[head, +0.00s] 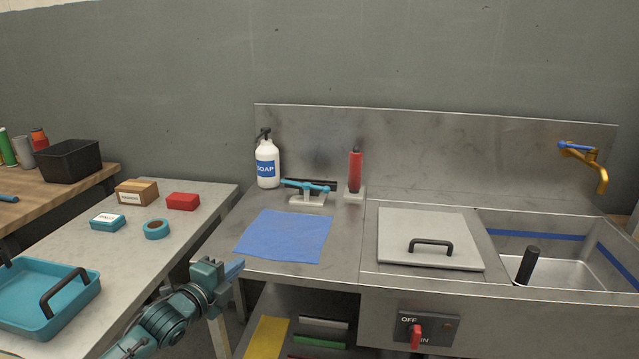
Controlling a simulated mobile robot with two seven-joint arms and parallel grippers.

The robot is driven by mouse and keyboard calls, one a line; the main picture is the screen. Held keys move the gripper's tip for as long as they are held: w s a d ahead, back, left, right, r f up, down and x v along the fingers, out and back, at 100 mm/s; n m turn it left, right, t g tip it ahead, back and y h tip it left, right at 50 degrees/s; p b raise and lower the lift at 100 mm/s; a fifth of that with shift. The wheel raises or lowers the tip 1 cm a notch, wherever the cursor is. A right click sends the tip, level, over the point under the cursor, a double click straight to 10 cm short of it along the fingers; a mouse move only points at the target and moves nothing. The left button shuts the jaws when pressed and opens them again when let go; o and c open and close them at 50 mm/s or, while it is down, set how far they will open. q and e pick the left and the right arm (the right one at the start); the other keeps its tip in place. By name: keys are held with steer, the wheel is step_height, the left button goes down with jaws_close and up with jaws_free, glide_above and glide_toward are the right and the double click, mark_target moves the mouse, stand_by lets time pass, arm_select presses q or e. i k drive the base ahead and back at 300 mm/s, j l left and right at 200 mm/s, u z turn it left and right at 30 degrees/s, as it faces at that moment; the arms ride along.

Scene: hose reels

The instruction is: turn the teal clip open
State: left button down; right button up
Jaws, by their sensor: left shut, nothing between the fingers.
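The teal clip (304,186) is a thin teal bar lying roughly level across a small pale stand, in front of a dark bar, at the back of the steel counter. My left gripper (234,269) is shut and empty. In the picture it is at the counter's front left corner, below and left of the clip and well apart from it. My right gripper is out of view.
A white soap bottle (267,166) stands just left of the clip; a red upright handle (355,172) stands to its right. A blue cloth (284,236) lies flat in front. A lidded hatch (425,225) and a sink (570,270) are farther right.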

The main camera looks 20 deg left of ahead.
mark_target(306, 186)
steer(key=i, duration=0.9)
